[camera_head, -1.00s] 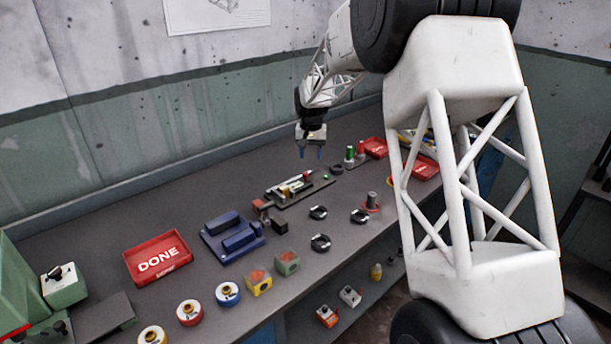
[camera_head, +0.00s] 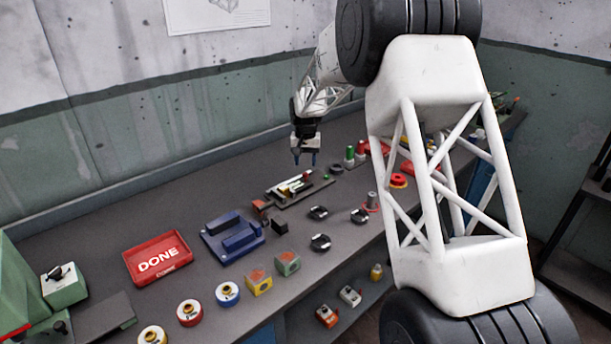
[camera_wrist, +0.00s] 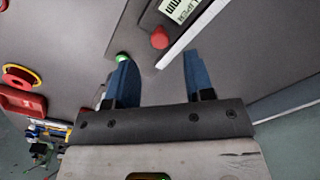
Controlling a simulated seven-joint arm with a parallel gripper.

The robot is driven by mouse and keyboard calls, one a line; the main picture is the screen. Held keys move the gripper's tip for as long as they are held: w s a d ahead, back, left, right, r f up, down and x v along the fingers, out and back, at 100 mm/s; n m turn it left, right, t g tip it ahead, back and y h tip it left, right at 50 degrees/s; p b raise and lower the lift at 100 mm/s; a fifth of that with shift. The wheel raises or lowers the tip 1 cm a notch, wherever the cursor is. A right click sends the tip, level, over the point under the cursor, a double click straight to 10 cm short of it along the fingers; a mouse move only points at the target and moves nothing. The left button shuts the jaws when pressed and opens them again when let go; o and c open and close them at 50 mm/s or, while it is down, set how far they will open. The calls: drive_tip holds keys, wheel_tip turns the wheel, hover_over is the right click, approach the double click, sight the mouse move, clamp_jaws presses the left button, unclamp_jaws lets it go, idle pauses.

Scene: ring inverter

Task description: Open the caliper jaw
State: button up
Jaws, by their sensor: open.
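The caliper (camera_head: 294,184) lies on a dark base plate on the bench, with a light beam and a red knob. In the wrist view, part of the caliper's display housing (camera_wrist: 182,12) and its red knob (camera_wrist: 160,38) show at the top, beyond my fingertips. My gripper (camera_head: 305,162) hangs above the back right end of the caliper, clear of it. In the wrist view my gripper (camera_wrist: 158,70) has its two blue fingers wide apart with nothing between them. The caliper's jaws are too small to make out.
A green button (camera_wrist: 122,58) sits by my left finger in the wrist view. Red and green posts (camera_head: 354,153) stand right of my gripper. Black rings (camera_head: 318,212), a blue fixture (camera_head: 232,238) and a red DONE tray (camera_head: 157,257) are in front and to the left.

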sight(306, 173)
drive_tip(key=shift+f, duration=3.1)
clamp_jaws()
